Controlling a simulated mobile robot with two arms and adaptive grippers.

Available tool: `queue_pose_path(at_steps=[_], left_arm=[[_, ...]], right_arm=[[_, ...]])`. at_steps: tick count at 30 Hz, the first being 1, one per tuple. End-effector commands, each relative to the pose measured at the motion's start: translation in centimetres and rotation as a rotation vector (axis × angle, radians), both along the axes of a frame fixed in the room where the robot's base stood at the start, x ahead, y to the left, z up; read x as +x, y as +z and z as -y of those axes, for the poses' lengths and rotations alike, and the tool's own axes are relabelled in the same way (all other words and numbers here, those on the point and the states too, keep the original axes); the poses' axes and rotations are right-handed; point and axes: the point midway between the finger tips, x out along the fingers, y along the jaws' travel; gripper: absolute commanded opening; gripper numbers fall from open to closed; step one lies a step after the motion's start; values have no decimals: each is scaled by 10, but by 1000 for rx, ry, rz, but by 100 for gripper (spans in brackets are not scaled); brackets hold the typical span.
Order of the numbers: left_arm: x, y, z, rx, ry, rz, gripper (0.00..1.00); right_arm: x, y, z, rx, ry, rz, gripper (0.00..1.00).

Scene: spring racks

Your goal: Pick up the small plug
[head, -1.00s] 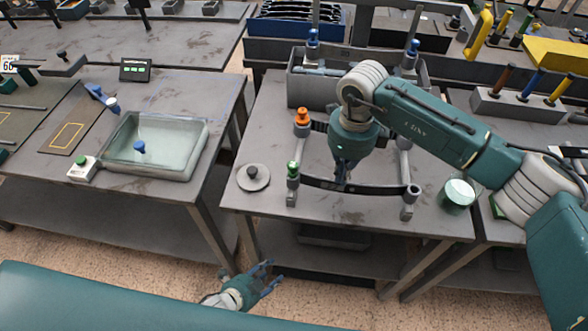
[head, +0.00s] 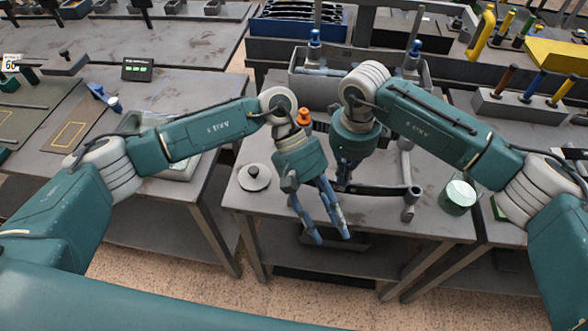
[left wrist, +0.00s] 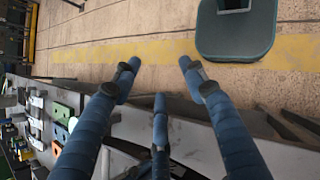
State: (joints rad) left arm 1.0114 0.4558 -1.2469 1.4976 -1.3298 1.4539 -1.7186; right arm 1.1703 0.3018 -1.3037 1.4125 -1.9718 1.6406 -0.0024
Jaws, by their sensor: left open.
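I cannot tell for sure which piece is the small plug. A round grey disc with a knob (head: 254,177) lies on the middle table, left of my left gripper.
The middle table (head: 235,198) has a bare strip along its front edge. A grey bin (head: 300,88) stands behind. My left arm covers most of the clear tray (head: 130,122) on the left table.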

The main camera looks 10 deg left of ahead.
Motion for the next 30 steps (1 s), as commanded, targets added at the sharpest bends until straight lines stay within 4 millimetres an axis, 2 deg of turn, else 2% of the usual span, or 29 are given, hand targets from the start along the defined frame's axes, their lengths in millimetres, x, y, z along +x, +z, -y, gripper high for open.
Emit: queue_pose_path(at_steps=[1, 6, 9, 12, 14, 17, 24, 30], left_arm=[[24, 14, -13, 67, -37, 98, 43], [89, 58, -58, 300, -96, 355, 43], [115, 84, -78, 401, -101, 459, 43], [131, 103, -91, 466, -97, 522, 43], [136, 107, -95, 487, -95, 541, 43], [139, 100, -98, 504, -94, 553, 43], [140, 59, -98, 502, -93, 553, 43], [140, 44, -97, 502, -92, 554, 43]], right_arm=[[-5, -6, 1, -6, 3, -13, 0], [-5, -7, 1, -6, 3, -13, 0], [-5, -7, 1, -6, 3, -13, 0], [-5, -7, 1, -6, 3, -13, 0], [-5, -7, 1, -6, 2, -13, 0], [-5, -7, 1, -6, 2, -13, 0], [-5, -6, 1, -6, 2, -13, 0], [-5, -6, 1, -6, 2, -13, 0]])
